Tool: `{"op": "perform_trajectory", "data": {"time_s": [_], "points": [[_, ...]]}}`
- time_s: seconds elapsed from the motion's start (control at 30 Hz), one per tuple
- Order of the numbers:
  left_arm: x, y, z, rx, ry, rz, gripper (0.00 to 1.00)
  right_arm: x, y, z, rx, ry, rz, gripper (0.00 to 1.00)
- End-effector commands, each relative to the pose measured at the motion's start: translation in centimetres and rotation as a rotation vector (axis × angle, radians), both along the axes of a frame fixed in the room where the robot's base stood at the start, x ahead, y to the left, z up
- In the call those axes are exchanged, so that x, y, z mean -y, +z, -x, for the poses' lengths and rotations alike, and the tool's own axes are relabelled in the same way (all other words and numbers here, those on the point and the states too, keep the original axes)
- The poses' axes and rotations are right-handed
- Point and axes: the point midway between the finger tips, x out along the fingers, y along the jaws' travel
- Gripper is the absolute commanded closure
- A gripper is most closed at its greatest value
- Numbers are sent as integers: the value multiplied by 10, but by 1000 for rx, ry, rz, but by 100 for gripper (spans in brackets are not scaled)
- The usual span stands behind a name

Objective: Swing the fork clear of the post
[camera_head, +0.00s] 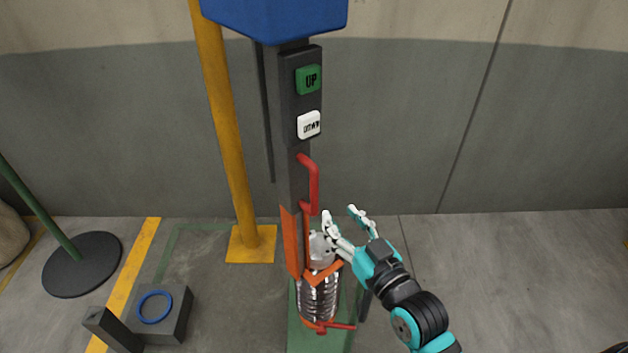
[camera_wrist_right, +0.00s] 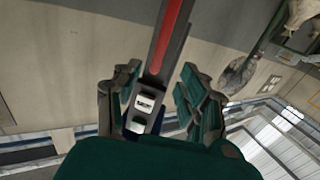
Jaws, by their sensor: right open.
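The orange fork (camera_head: 293,250) hangs at the lower end of a dark upright bar (camera_head: 293,175). Its lower part sits around the upper part of a shiny ribbed stack (camera_head: 318,298); whether they touch is unclear. A red handle (camera_head: 314,182) is on the bar's right side. My right gripper (camera_head: 345,220) is open, just right of and below the handle, over the stack's top. In the right wrist view the gripper (camera_wrist_right: 155,95) has its fingers apart, with the bar's red part (camera_wrist_right: 168,35) seen between them. My left gripper is not in view. A yellow post (camera_head: 225,130) stands left of the bar.
The bar hangs from a blue housing (camera_head: 275,15) and carries a green UP button (camera_head: 309,80) and a white button (camera_head: 308,125). A grey block with a blue ring (camera_head: 155,307) lies at lower left. A dark round base (camera_head: 82,264) stands farther left.

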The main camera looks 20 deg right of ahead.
Motion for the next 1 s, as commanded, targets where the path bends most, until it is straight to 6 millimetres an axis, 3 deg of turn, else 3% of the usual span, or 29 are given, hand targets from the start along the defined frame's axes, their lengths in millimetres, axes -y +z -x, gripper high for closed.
{"op": "perform_trajectory", "data": {"time_s": [0.3, 0.5, 0.7, 1.0], "points": [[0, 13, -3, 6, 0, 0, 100, -13, 2, -70, 1, 0, -1, 58], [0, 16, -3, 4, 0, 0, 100, -20, 1, -102, -1, 0, -1, 58], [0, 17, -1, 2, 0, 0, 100, -22, 0, -116, -2, 0, -1, 58], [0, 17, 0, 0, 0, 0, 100, -22, -1, -117, -2, 0, -1, 58]]}}
